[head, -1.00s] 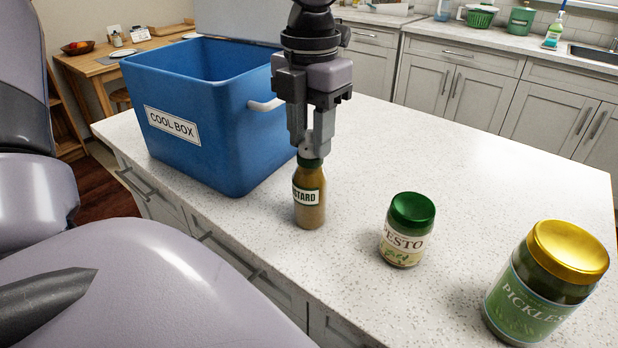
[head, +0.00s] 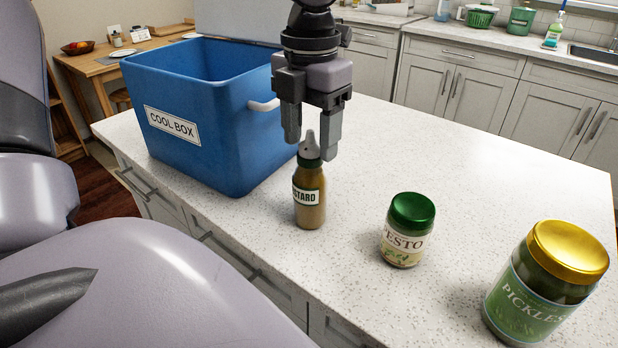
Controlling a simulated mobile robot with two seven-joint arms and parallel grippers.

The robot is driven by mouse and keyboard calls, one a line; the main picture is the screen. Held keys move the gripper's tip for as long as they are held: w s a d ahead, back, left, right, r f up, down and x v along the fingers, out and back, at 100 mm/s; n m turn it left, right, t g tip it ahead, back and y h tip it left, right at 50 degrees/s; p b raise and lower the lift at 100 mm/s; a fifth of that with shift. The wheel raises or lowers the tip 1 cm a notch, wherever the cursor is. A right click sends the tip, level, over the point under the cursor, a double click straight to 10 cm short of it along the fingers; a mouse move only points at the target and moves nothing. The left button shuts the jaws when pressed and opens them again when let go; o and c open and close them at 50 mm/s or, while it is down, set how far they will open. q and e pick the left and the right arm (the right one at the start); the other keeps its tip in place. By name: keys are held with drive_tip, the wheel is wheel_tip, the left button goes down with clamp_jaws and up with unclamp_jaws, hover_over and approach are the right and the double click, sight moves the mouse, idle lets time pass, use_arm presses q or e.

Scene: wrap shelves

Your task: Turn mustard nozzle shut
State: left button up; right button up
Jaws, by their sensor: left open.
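The mustard bottle (head: 309,205) stands upright on the speckled white counter, in front of the cool box, its label partly turned to the left. It has a dark green collar and a grey, pointed nozzle (head: 309,149) on top. My left gripper (head: 312,138) points down over the bottle and is open. Its two fingers are spread on either side of the nozzle, with gaps showing between them and it. Whether the nozzle is turned shut cannot be told from this view. My right gripper is not in view.
A blue cool box (head: 215,140) stands behind and left of the bottle, close to my gripper, its white handle toward it. A green-lidded pesto jar (head: 404,245) and a gold-lidded pickles jar (head: 535,305) stand to the right. The counter (head: 460,180) behind the jars is clear.

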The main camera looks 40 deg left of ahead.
use_arm(q)
drive_tip(key=shift+r+p, duration=2.45)
drive_tip(key=shift+r, duration=1.1)
drive_tip(key=shift+s+f, duration=0.1)
